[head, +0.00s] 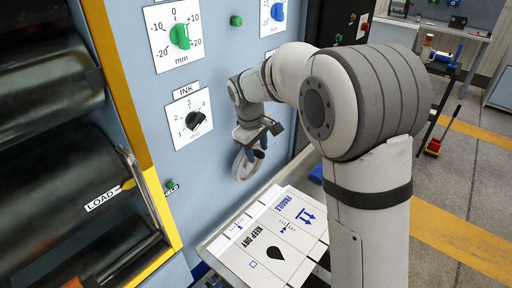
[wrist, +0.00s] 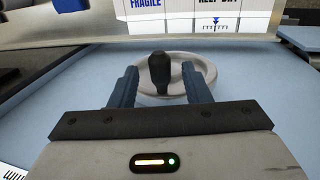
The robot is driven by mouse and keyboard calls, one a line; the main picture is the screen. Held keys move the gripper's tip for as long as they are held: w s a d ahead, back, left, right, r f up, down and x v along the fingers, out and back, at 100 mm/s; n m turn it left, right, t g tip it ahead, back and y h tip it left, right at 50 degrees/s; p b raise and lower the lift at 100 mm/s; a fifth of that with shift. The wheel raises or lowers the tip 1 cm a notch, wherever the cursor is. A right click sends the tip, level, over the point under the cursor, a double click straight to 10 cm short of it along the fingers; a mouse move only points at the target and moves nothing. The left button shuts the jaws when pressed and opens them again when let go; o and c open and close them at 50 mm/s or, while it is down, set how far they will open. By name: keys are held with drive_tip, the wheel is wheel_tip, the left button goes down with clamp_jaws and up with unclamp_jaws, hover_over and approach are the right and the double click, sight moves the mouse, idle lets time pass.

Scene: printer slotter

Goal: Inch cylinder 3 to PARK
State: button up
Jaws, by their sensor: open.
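A pale handwheel (head: 239,168) is mounted on the blue panel; it also shows in the wrist view (wrist: 206,76). Its black handle (wrist: 160,72) stands between my fingers. My gripper (wrist: 159,78) is open, one finger on either side of the handle, with visible gaps. In the head view my gripper (head: 258,142) is at the wheel and covers part of it. Dark cylinders (head: 60,180) show at the left. A LOAD label (head: 103,198) is on one, at a yellow pointer (head: 129,184). I see no PARK label and no cylinder numbers.
An INK dial (head: 196,120) and a green-knobbed mm dial (head: 180,37) are on the panel above. A yellow frame edge (head: 125,100) borders the cylinders. A feed board with printed sheets (head: 270,240) juts out below the wheel. Open floor (head: 470,190) lies to the right.

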drive_tip(key=shift+c, duration=0.5)
clamp_jaws()
